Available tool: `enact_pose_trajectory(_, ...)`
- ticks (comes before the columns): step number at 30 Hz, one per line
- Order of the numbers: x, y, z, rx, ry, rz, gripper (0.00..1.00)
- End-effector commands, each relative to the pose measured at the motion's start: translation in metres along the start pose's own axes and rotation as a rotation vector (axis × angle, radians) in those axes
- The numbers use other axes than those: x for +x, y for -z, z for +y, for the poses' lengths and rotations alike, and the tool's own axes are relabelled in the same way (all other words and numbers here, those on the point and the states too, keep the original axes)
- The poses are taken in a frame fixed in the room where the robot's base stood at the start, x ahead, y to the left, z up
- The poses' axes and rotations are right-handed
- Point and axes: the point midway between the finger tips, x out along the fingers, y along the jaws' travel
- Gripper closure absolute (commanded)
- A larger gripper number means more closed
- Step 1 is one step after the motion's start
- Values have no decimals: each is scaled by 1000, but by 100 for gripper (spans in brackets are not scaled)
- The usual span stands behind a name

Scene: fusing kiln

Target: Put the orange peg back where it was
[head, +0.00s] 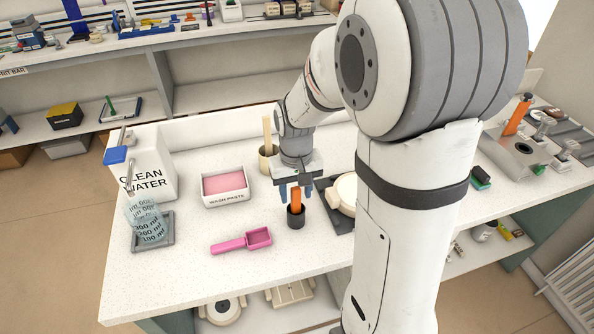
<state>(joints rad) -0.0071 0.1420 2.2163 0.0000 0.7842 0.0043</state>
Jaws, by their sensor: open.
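The orange peg (296,197) stands upright in a small dark cylindrical holder (296,218) on the white speckled worktop (180,287). My gripper (296,192) points down over the holder. Its two blue-tipped fingers are open, one on each side of the peg's upper part. I cannot tell whether either finger touches the peg. The lower end of the peg is hidden inside the holder.
A pink scoop (241,241) lies left of the holder, with a white wash-paste tub (225,186) behind it. A beaker (148,220) and a clean-water container (153,165) stand farther left. A dark scale-like device (338,207) is close on the right.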

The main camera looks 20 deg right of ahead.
Motion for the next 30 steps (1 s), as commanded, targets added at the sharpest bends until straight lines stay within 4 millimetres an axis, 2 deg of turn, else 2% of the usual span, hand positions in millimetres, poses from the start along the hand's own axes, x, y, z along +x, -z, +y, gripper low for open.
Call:
enact_pose_trajectory(9,-70,1,0,1,0,6,57)
enact_pose_trajectory(13,-90,1,0,1,0,5,57)
enact_pose_trajectory(19,-105,-5,1,2,0,9,57)
enact_pose_trajectory(23,-113,-29,1,2,0,54,57)
enact_pose_trajectory(30,-115,-100,2,5,-1,187,57)
